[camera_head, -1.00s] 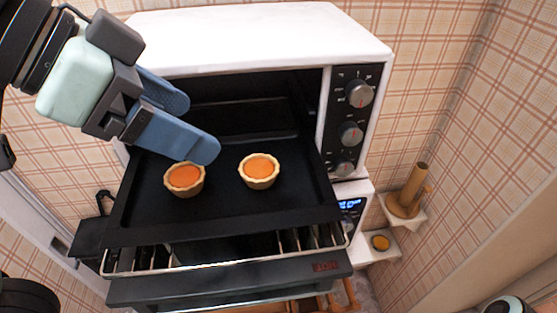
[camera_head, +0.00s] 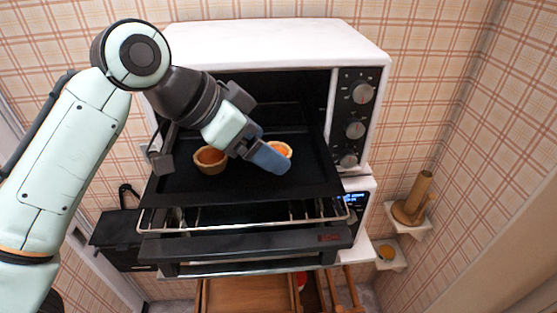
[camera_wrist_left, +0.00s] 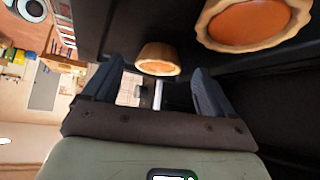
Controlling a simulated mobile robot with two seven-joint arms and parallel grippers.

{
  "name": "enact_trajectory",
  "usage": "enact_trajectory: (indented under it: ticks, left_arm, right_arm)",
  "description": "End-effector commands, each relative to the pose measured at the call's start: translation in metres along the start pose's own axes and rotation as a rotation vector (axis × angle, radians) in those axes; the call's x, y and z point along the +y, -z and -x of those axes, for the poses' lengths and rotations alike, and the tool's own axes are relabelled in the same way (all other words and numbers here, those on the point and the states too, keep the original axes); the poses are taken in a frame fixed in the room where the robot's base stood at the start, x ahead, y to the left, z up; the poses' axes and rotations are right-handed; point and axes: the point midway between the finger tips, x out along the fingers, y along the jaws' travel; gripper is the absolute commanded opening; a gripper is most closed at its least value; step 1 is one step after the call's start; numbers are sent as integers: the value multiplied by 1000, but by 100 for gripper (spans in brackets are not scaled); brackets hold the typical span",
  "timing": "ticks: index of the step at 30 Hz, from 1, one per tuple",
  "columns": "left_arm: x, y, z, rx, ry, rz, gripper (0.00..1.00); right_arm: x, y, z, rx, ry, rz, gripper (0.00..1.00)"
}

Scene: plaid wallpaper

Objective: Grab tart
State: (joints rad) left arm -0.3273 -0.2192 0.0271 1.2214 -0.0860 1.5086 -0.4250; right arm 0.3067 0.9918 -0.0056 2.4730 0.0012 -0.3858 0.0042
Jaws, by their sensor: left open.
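Two tarts with pale crusts and orange filling sit on a black baking tray (camera_head: 225,192) in front of the oven opening. My left gripper (camera_head: 270,150) is open and reaches in from the left, low over the tray. Its blue fingers partly cover the right tart (camera_head: 284,149) in the head view. The left tart (camera_head: 209,160) stands beside the gripper, just left of its palm. In the left wrist view, one tart (camera_wrist_left: 158,58) lies ahead between the open fingers (camera_wrist_left: 157,90), apart from them. The other tart (camera_wrist_left: 248,22) looks larger at upper right. My right gripper is not in view.
The white toaster oven (camera_head: 280,45) surrounds the tray at the back, with its knob panel (camera_head: 355,120) at right. A wire rack (camera_head: 240,222) and the lowered door (camera_head: 250,245) lie below the tray. Small wall shelves (camera_head: 408,222) hold a wooden item at right.

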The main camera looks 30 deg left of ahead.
Motion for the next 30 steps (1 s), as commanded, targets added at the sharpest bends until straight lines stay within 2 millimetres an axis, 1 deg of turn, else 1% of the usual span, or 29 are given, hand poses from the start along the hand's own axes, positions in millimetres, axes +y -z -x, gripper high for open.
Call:
enact_trajectory:
  ticks: [1,4,13,14,15,17,18,19,30]
  left_arm:
    - [-2,-1,-5,-1,-1,1,86]
    - [-6,-2,-12,0,-1,0,86]
    - [-8,-2,-15,1,0,0,86]
    - [-8,-2,-15,1,0,0,80]
    - [-8,-3,-15,1,0,0,66]
    - [-8,-3,-15,1,0,0,47]
    - [-8,-3,-15,1,0,0,34]
    - [-8,-3,-15,1,0,0,27]
    - [-8,-2,-13,2,0,-1,27]
  right_arm:
    - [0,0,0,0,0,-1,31]
    - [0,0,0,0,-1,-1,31]
    - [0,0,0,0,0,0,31]
    - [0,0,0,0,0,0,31]
    - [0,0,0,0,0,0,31]
    - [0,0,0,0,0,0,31]
    - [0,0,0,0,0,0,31]
    - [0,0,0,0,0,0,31]
    - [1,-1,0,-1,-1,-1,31]
